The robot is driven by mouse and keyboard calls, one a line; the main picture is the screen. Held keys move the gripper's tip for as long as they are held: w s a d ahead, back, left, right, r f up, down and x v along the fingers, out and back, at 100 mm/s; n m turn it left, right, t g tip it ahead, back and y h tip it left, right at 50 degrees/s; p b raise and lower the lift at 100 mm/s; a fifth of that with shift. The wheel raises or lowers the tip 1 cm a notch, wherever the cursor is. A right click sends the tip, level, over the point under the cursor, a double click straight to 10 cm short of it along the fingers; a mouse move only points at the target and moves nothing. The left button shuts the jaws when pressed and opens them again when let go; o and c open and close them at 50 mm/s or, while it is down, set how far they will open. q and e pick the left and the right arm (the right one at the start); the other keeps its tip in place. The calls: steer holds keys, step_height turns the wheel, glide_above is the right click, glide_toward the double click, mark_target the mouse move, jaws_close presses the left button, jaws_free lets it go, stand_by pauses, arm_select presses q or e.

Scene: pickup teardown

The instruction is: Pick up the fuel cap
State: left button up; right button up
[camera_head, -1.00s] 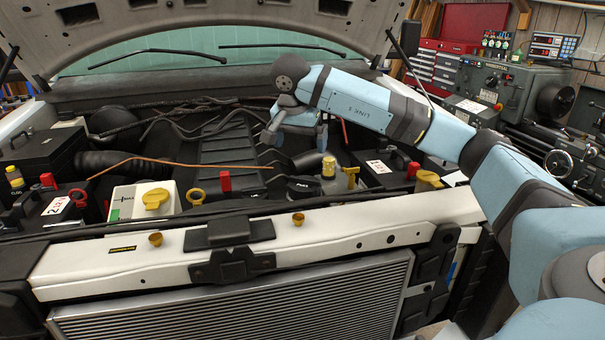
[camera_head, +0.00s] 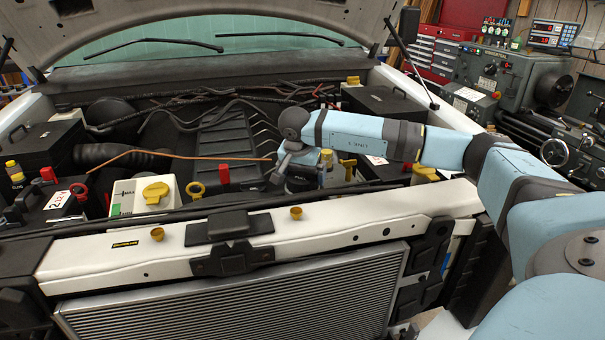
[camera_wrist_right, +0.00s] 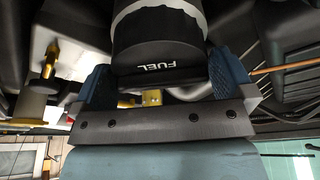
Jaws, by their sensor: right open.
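The fuel cap (camera_wrist_right: 158,55) is a black round cap with FUEL in white letters and a pale ribbed band. It fills the upper middle of the right wrist view. My right gripper (camera_wrist_right: 160,80) is open, with a blue finger on each side of the cap; I cannot tell if they touch it. In the head view the cap (camera_head: 301,186) is mostly hidden behind my right gripper (camera_head: 284,172), which is low over the engine bay. My left gripper is not in view.
A yellow-topped part (camera_head: 327,155) stands close right of my right gripper. A thin copper-coloured rod (camera_head: 190,156) runs toward it from the left. The white front crossmember (camera_head: 340,214) lies in front. Black hoses (camera_head: 225,105) lie behind, under the raised hood (camera_head: 190,10).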

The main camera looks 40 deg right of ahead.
steer(key=shift+d+f, duration=0.1)
steer(key=shift+f, duration=0.25)
steer(key=c, duration=0.6)
steer(key=shift+r, duration=0.15)
